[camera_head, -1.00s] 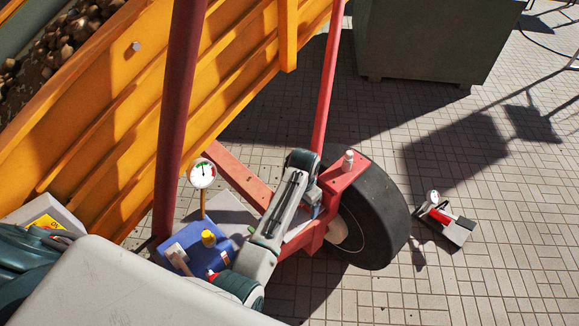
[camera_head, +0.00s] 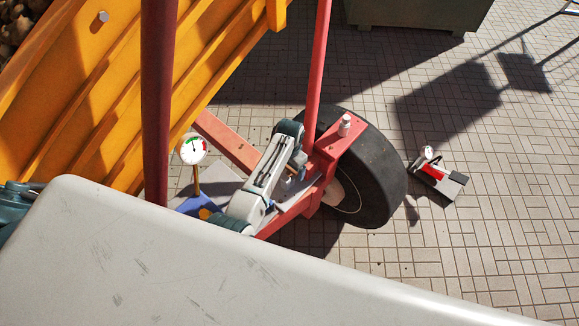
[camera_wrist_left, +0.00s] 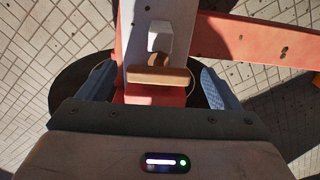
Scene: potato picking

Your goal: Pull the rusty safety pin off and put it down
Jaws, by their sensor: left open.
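The safety pin appears to be the brown, rusty crosspiece (camera_wrist_left: 172,76) in the left wrist view, on a red metal part, with a thin ring or wire beside it. My left gripper (camera_wrist_left: 157,68) is open, its two blue fingers on either side of the pin and apart from it. A pale grey block (camera_wrist_left: 160,37) is just beyond the pin. In the head view my left gripper (camera_head: 297,172) is at the red frame (camera_head: 322,150) beside the wheel, mostly hidden by its own arm. The pin cannot be made out there. My right gripper is not seen.
A black wheel (camera_head: 377,170) is right of the frame. A yellow trailer side (camera_head: 90,90) and red posts stand at the left. A gauge (camera_head: 193,150) rises above a blue tray (camera_head: 190,205). A small red and grey device (camera_head: 437,178) lies on open paving.

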